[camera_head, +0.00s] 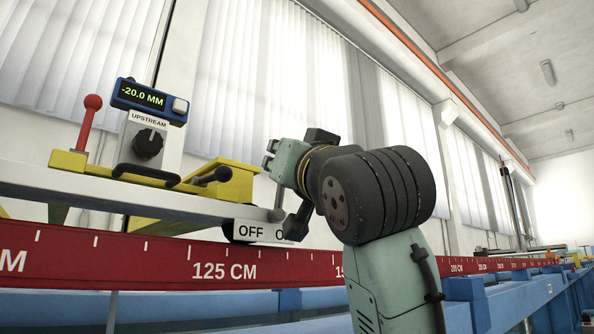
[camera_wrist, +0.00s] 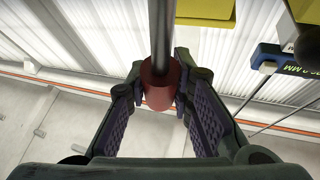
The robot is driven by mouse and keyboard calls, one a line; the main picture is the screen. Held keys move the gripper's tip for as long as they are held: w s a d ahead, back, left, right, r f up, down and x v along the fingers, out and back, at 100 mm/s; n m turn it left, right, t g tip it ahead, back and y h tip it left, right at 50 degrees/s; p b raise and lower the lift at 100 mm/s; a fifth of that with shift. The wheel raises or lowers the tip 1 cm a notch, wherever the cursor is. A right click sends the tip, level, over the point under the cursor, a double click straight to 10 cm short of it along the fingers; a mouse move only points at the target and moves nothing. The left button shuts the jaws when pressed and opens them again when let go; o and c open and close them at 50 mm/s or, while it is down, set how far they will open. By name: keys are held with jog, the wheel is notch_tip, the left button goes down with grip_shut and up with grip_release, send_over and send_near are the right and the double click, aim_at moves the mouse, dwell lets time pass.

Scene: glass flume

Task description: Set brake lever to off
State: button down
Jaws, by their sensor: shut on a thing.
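The brake lever is a grey rod (camera_head: 279,197) rising nearly upright from a small pivot above the right part of the OFF/ON label plate (camera_head: 250,231). The word at the plate's right is partly covered by my gripper. In the wrist view the rod (camera_wrist: 161,35) ends in a dark red cylindrical grip (camera_wrist: 158,86). My gripper (camera_head: 277,165) is at the lever's top in the head view, hiding the grip there. In the wrist view my gripper (camera_wrist: 158,92) has its two fingers on either side of the red grip, shut on it.
Left of the lever, a yellow carriage (camera_head: 215,182) carries a blue display (camera_head: 150,101) reading -20.0 MM, a black knob (camera_head: 148,143) and a red-knobbed lever (camera_head: 93,101). A red centimetre scale (camera_head: 120,264) runs along the flume below. Open space lies above my gripper.

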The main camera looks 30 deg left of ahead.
jog(key=shift+s+a+n+g+y, duration=0.15)
jog(key=shift+s+n+g+y, duration=0.2)
jog(key=shift+n, duration=0.35)
jog(key=shift+s+a+n+g+y, duration=0.1)
jog(key=shift+s+n+g+y, duration=0.2)
jog(key=shift+n, duration=0.4)
jog(key=shift+s, duration=0.1)
jog(key=c, duration=1.4)
grip_release()
jog(key=v, duration=1.2)
